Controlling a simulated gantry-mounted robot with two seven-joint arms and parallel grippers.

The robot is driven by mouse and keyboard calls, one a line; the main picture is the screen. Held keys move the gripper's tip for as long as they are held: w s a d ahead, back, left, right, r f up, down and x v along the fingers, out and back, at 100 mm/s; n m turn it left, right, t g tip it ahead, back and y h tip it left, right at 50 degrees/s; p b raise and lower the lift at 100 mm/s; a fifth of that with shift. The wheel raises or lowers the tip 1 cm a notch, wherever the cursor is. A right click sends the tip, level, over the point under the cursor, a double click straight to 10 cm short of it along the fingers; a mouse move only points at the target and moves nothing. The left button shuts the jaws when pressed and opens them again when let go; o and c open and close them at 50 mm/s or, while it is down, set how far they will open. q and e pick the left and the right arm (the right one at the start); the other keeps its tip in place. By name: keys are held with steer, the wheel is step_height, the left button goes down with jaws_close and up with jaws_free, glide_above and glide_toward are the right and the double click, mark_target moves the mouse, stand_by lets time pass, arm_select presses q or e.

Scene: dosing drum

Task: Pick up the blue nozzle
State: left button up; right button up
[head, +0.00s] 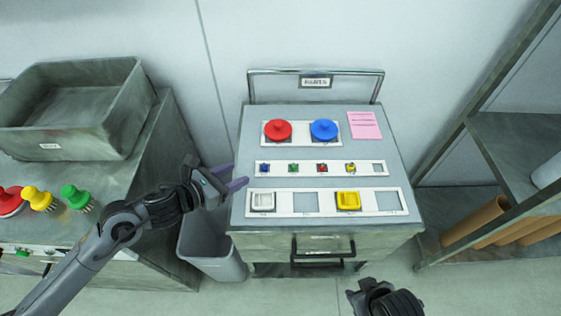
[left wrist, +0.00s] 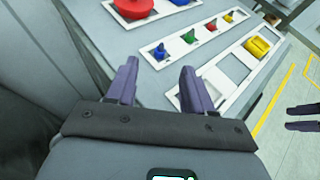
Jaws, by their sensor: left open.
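The small blue nozzle (head: 264,168) stands at the left end of a white strip on the grey cart top. It also shows in the left wrist view (left wrist: 161,53), beyond my fingers and roughly between them. My left gripper (head: 234,178) is open and empty, just left of the cart top and the nozzle. In the left wrist view its two purple fingers (left wrist: 159,65) are apart. My right gripper shows at the right edge of the left wrist view (left wrist: 303,117), two fingers apart with nothing between them. Its wrist is at the bottom of the head view.
Green (head: 293,168), red (head: 322,168) and yellow (head: 350,168) nozzles share the strip (head: 307,168). Red (head: 278,130) and blue (head: 324,130) knobbed discs lie behind. A front tray (head: 238,203) holds white and yellow squares. A grey bin (head: 212,250) stands below my left gripper.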

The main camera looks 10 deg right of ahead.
mark_target(263, 164)
arm_select(q)
steer(key=x, duration=0.4)
steer(key=shift+w+d+f+b, duration=0.1)
steer(key=shift+w+d+b, duration=0.05)
steer(key=shift+d+b, duration=0.2)
steer(key=x, duration=0.4)
steer(key=shift+f+b, duration=0.3)
steer(key=shift+b, duration=0.1)
steer(key=shift+w+d+f, duration=0.2)
steer(key=shift+w+d, duration=0.1)
steer(key=shift+d, duration=0.2)
jaws_close()
